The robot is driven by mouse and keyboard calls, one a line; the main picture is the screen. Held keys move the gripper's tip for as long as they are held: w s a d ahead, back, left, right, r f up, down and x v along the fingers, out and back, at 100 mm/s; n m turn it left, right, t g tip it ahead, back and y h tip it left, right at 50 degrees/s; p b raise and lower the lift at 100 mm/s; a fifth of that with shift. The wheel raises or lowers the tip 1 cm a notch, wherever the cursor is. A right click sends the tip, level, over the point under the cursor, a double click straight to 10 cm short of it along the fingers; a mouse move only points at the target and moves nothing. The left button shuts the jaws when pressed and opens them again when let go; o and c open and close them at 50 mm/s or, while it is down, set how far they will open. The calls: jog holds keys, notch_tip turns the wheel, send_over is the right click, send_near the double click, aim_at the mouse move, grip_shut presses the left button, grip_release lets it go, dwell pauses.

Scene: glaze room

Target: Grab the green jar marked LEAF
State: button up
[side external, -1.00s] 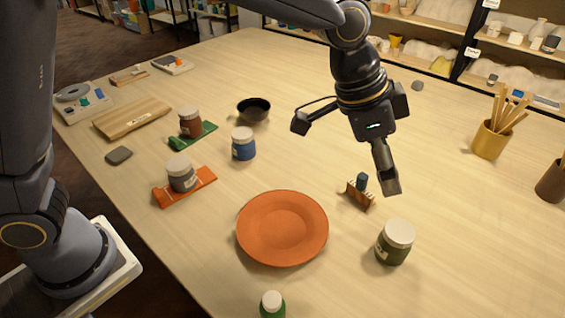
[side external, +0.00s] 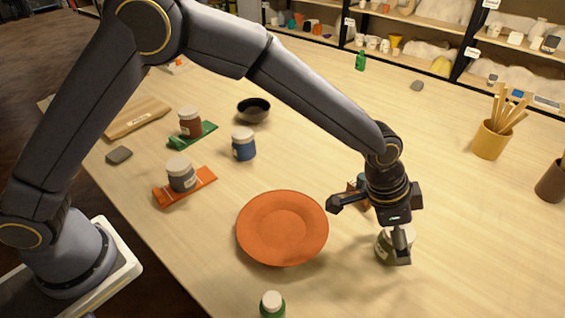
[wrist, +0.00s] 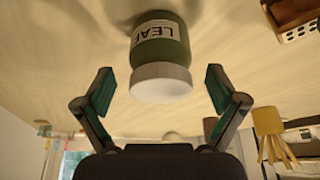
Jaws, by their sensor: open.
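The green jar marked LEAF (side external: 385,248) stands on the table right of the orange plate, partly hidden by a finger of my gripper. In the wrist view the jar (wrist: 160,45) shows its white lid and its LEAF label. My gripper (side external: 369,229) is open and points down above the jar. In the wrist view the open fingers of my gripper (wrist: 160,76) are to either side of the lid, with gaps on both sides. It holds nothing.
The orange plate (side external: 283,228) lies left of the jar. A small wooden block (side external: 353,187) is close behind my gripper, partly hidden. A blue jar (side external: 243,146) stands farther back. Table right of the jar is clear.

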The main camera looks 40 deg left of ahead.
jog(key=x, duration=0.2)
jog(key=shift+w+d+f, duration=0.1)
jog(key=shift+f, duration=0.15)
jog(key=c, duration=1.5)
jog(key=shift+o, duration=0.2)
jog(key=shift+r, duration=0.15)
